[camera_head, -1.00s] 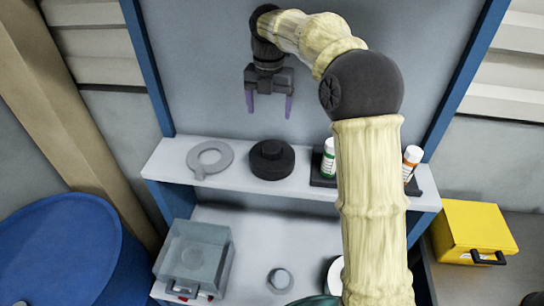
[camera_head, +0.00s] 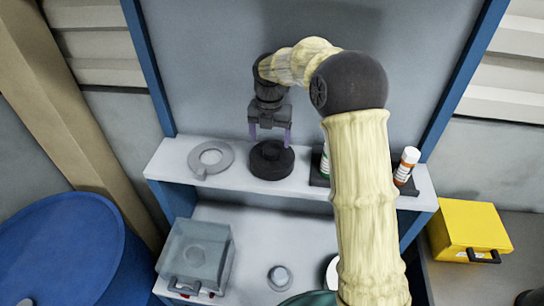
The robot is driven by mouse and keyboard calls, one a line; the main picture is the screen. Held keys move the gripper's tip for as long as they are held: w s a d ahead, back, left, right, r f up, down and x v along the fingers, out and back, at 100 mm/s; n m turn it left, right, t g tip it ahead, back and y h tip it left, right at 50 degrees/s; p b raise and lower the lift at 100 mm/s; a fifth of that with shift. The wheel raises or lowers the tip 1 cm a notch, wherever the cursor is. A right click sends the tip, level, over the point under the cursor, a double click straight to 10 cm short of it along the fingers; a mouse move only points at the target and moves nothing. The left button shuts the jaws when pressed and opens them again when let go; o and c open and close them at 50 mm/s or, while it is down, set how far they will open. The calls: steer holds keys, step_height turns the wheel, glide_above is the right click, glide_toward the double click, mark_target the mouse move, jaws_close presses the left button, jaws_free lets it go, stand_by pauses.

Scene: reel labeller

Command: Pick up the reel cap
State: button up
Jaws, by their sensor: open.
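A black round piece with a raised centre (camera_head: 271,163), apparently the reel cap, lies flat on the white upper shelf. My gripper (camera_head: 270,138) points down over it with its two purple fingers spread and nothing between them. The fingertips overlap the back edge of the black piece in the picture, one toward each side of its raised centre. I cannot tell whether they touch it. My gripper partly hides the back of the piece.
A grey ring with a tab (camera_head: 211,158) lies left on the shelf (camera_head: 322,205). Below are a clear-lidded box (camera_head: 197,255) and a small grey round piece (camera_head: 280,278).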

mark_target(272, 148)
steer(key=f, duration=0.1)
steer(key=f+p, duration=0.2)
steer(key=shift+w+d+f, duration=0.15)
steer(key=shift+d+f, duration=0.1)
steer(key=shift+f, duration=0.5)
steer(key=shift+c, duration=0.5)
steer(key=shift+w, duration=0.1)
steer(key=c, duration=1.3)
steer(key=shift+r+b, duration=0.1)
steer(key=shift+b, duration=0.25)
